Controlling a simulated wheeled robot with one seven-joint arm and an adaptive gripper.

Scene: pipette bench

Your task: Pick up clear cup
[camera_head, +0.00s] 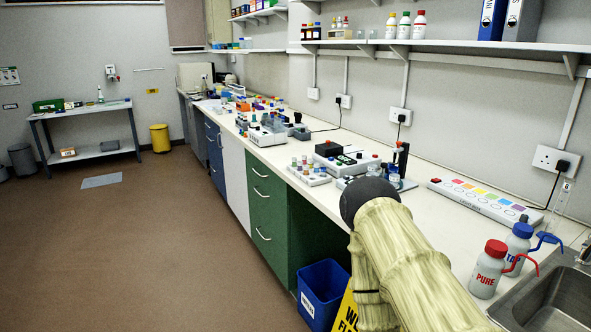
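I cannot make out the clear cup for certain. A small pale, glassy-looking item (395,181) stands beside a dark upright device on the bench, just behind my arm, but it is too small to identify. My arm rises from the bottom right with a pale, ridged covering and ends in view at a dark rounded part. My gripper is not visible. The arm hides part of the bench's front edge and some of the worktop.
The long white bench (432,217) holds a colour-striped light box (485,203), a red-capped PURE bottle (487,270) and a blue-capped TAP bottle (517,245). A sink (560,300) is at the right. A blue bin (322,291) stands below. Brown floor at left is open.

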